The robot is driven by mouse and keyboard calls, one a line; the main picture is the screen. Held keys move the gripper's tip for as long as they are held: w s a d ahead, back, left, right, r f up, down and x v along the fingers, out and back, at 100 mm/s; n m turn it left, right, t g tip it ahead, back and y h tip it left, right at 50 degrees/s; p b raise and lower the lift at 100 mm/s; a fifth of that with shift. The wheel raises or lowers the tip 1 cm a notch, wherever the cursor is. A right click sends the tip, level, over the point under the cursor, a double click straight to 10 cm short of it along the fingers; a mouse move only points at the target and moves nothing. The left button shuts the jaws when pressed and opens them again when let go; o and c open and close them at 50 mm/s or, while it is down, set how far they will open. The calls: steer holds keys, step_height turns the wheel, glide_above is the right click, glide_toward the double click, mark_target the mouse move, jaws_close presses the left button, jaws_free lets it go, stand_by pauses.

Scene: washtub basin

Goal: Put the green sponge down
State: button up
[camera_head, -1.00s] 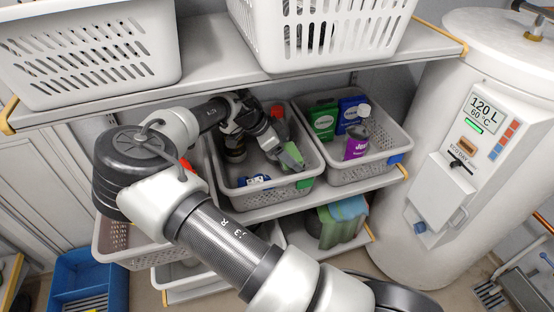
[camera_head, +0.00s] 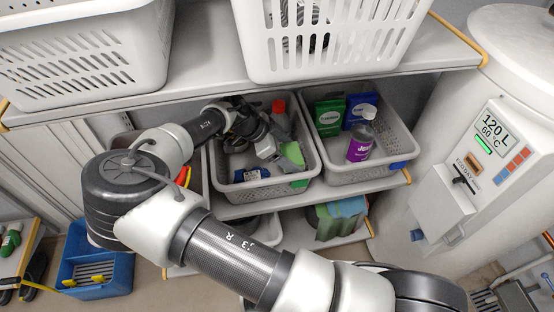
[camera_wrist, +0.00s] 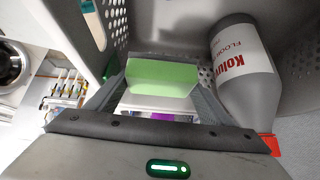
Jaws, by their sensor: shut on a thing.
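The green sponge (camera_head: 293,153) is a small light green block with a grey layer, seen also in the wrist view (camera_wrist: 162,76). My gripper (camera_head: 279,152) is shut on it; in the wrist view the sponge sits between the two fingers (camera_wrist: 160,100). Gripper and sponge are within the outline of the middle grey basket (camera_head: 262,192), near its right wall. I cannot tell whether the sponge touches the basket floor.
A grey bottle with a red cap (camera_head: 280,118) is beside the gripper, also in the wrist view (camera_wrist: 243,70). A blue-and-white item (camera_head: 250,174) lies at the basket's front. The right basket (camera_head: 360,174) holds boxes and a purple-labelled bottle (camera_head: 361,147). A shelf (camera_head: 205,75) overhangs.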

step_height(320, 180, down, 9)
steer(key=shift+f, duration=0.1)
stand_by(0.3)
steer(key=shift+f+b, duration=0.25)
steer(key=shift+b, duration=0.25)
steer(key=o, duration=0.8)
steer(key=shift+o, duration=0.7)
steer(key=shift+s, duration=0.1)
